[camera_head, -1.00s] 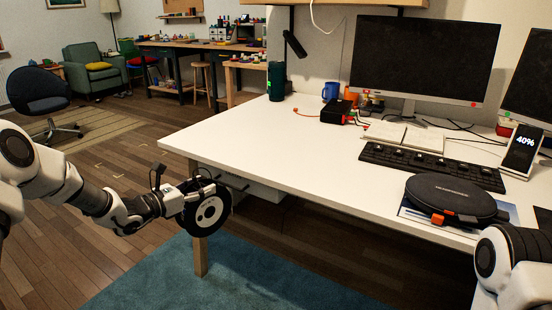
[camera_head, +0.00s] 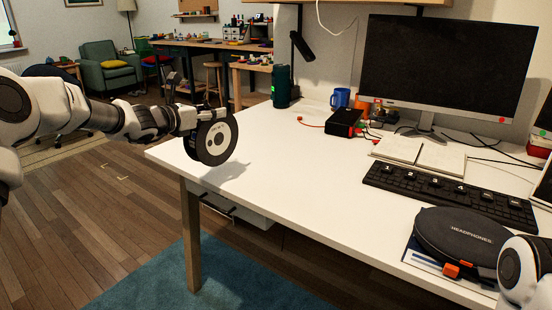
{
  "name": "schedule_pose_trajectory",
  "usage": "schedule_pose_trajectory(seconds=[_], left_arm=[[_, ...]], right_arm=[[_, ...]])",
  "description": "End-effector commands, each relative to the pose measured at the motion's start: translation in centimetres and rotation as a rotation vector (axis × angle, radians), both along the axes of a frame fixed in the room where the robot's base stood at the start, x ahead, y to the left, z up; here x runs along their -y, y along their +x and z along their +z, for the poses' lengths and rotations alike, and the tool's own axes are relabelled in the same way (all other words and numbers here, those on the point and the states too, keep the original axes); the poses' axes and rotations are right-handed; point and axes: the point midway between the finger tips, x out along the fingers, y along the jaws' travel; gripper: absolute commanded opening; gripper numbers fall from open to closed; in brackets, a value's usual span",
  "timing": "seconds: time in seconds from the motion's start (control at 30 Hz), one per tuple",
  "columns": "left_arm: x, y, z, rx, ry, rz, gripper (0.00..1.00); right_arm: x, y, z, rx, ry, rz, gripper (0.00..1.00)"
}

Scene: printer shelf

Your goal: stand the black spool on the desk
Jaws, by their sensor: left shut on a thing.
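The black spool (camera_head: 217,140) has a pale grey face with a dark hub hole. My left gripper (camera_head: 204,118) is shut on its upper rim, and the spool hangs upright from it. The spool is over the left end of the white desk (camera_head: 300,190), and a soft shadow shows on the desk top below and right of it. I cannot tell for sure whether its lower rim touches the desk. My right arm shows at the lower right corner, but its gripper is out of view.
The desk's left half is clear. A dark green cylinder (camera_head: 281,87), a blue mug (camera_head: 340,98) and a black box (camera_head: 344,123) stand at the back. An open notebook (camera_head: 420,152), a keyboard (camera_head: 450,195), a headphones case (camera_head: 468,238) and a monitor (camera_head: 447,70) fill the right side.

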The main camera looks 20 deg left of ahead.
Motion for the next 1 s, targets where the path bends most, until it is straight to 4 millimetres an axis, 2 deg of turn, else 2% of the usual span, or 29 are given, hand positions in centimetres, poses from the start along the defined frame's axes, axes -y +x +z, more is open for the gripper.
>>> schedule_pose_trajectory(seconds=[0.17, 0.5, 0.6, 0.87, 1.0], left_arm=[[3.3, 1.0, -0.5, 0.002, 0.004, -0.005, 0.00], [11.6, 3.7, -1.3, 0.002, 0.004, -0.005, 0.00], [12.9, 4.2, -1.3, 0.002, 0.002, -0.003, 0.00], [14.6, 4.8, -1.5, 0.002, 0.002, -0.002, 0.00], [14.7, 4.8, -3.1, 0.000, 0.000, -0.001, 0.00]], right_arm=[[0.0, -0.1, -1.0, -0.001, 0.000, 0.000, 0.40], [0.0, 0.0, -2.3, -0.001, 0.000, 0.000, 0.40], [0.0, 0.0, -2.4, -0.001, 0.000, 0.000, 0.40], [0.0, 0.0, -2.5, -0.001, 0.000, 0.000, 0.40], [0.0, 0.0, -3.2, -0.001, 0.000, 0.000, 0.40]])
